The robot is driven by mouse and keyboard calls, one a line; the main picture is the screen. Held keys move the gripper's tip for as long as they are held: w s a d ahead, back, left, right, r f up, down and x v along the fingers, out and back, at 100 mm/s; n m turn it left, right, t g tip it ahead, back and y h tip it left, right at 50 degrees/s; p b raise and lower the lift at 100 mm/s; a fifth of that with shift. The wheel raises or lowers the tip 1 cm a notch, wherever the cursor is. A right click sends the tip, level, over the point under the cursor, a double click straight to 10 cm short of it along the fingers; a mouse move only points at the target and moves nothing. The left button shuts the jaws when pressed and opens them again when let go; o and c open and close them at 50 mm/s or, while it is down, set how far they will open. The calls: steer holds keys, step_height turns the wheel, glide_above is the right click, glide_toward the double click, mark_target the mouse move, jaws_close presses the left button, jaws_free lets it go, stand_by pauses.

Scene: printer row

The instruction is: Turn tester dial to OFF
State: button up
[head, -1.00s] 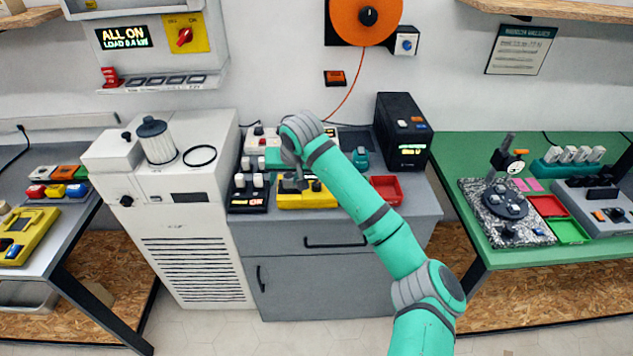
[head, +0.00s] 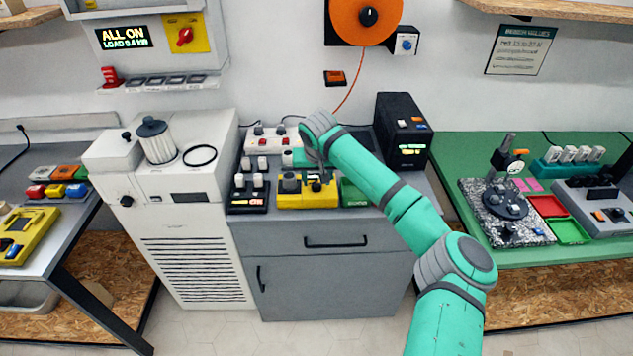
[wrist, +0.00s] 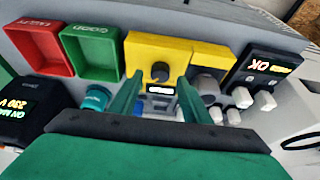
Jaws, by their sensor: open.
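The yellow tester (head: 307,201) sits on the grey cabinet top, near its front edge. Its dark round dial (head: 317,186) is on the right of its top face, with a grey cylinder (head: 290,183) to the left. In the wrist view the dial (wrist: 160,71) appears between my gripper's (wrist: 160,79) two spread teal fingers, with a small lit display (wrist: 160,89) beside it. My gripper is open and empty above the tester. I cannot tell whether the fingers touch the dial. The dial's pointer and markings are too small to read.
A green tray (wrist: 91,52) and a red tray (wrist: 42,48) lie beside the tester. A black box with white knobs (head: 248,200) stands left of it. A black unit (head: 403,132) stands at the back right. Little cabinet top is free.

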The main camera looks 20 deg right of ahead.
steer(key=shift+x, duration=0.95)
steer(key=c, duration=1)
steer(key=shift+c, duration=0.2)
